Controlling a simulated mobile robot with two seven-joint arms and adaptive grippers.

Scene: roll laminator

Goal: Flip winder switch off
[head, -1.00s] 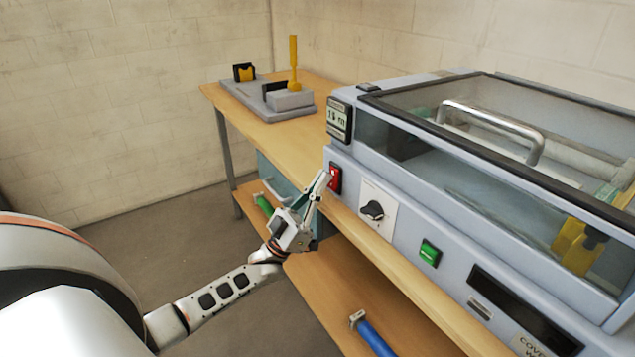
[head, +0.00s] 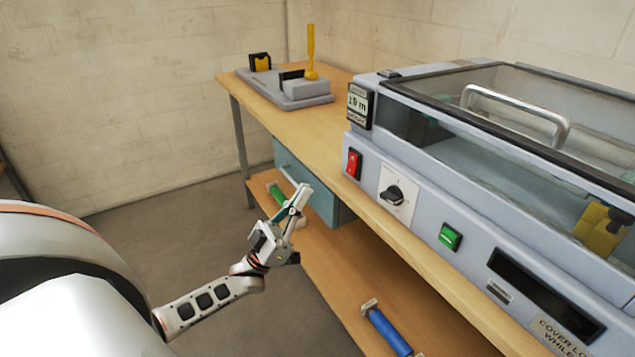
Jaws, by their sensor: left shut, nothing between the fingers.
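A red rocker switch (head: 352,163) sits in a black frame at the left end of the laminator's (head: 415,210) front panel. A green square switch (head: 450,237) sits farther right on the same panel. I can read no label naming either one as the winder switch. My left gripper (head: 303,191) is in front of the panel, below and left of the red switch. It is shut and empty, with a clear gap between its fingertips and the switch. My right gripper is not in view.
The wooden bench (head: 300,130) runs under the machine. A blue-handled tool (head: 388,331) lies on the lower shelf. Open floor is at left.

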